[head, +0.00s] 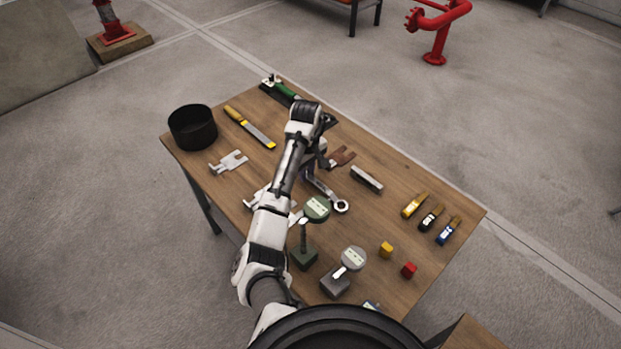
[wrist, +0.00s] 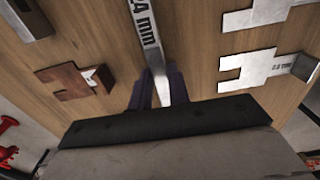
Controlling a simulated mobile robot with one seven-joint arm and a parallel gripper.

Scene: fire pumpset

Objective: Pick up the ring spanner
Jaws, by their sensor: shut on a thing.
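The ring spanner (head: 325,190) is a grey metal bar with a ring end, in the middle of the table in the head view. Its shaft (wrist: 147,28), marked "24 mm", runs away from my gripper in the wrist view. My gripper (wrist: 155,92) has its two dark fingers on either side of the shaft, shut on it. I cannot tell whether the spanner is clear of the table top.
The wooden table (head: 400,255) also holds a brown slotted gauge (head: 341,157), a grey block (head: 366,179), a pale slotted gauge (head: 228,162), a black pot (head: 192,127) and a file (head: 255,132). Dial gauges (head: 317,208) stand close to the spanner's ring end. Markers (head: 415,205) lie at the right.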

